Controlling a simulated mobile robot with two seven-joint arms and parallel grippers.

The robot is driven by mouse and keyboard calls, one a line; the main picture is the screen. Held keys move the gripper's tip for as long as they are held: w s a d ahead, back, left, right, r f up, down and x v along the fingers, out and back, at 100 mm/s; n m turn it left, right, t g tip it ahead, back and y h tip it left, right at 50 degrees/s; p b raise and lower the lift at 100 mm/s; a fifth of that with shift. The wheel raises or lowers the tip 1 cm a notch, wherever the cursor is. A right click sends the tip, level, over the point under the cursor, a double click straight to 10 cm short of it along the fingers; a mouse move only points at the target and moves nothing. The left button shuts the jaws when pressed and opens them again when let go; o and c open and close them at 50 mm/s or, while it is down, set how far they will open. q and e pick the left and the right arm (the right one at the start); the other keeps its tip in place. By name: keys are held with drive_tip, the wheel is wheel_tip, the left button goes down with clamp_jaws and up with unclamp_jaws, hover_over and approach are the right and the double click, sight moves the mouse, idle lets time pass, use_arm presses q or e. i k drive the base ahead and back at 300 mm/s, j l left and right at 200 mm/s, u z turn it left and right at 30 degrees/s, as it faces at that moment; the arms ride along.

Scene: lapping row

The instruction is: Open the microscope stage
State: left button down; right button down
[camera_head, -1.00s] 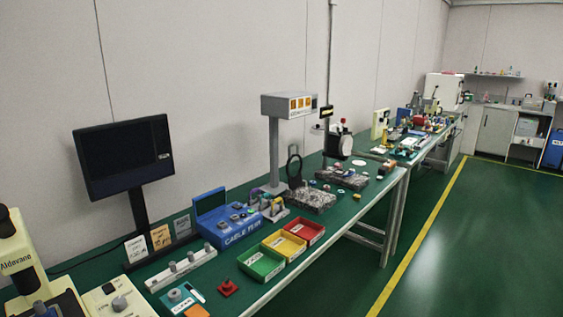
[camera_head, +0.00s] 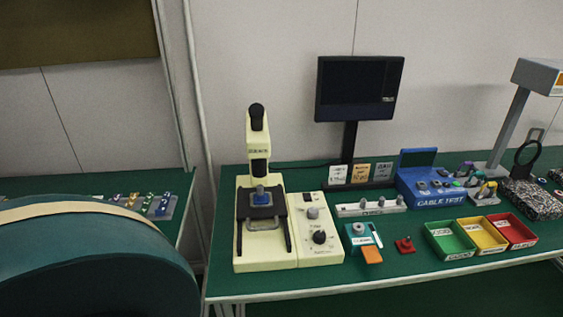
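The cream microscope (camera_head: 259,145) stands upright on the green bench, left of the middle of the head view. Its dark stage (camera_head: 262,206) sits on the cream base (camera_head: 265,251), with a small blue piece (camera_head: 261,195) on it below the dark lens tube. Dark rails run forward on both sides of the stage. A cream control box (camera_head: 319,236) with knobs stands against the right side of the base. Neither of my grippers is in view.
Right of the microscope are a grey holder strip (camera_head: 371,207), a teal pad (camera_head: 359,233), a red knob piece (camera_head: 404,245), green (camera_head: 449,240), yellow and red trays, and a blue cable test box (camera_head: 431,187). A monitor (camera_head: 359,89) stands behind. A large teal rounded object (camera_head: 95,262) fills the lower left.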

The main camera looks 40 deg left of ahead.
sight(245, 210)
drive_tip(key=u, duration=1.5)
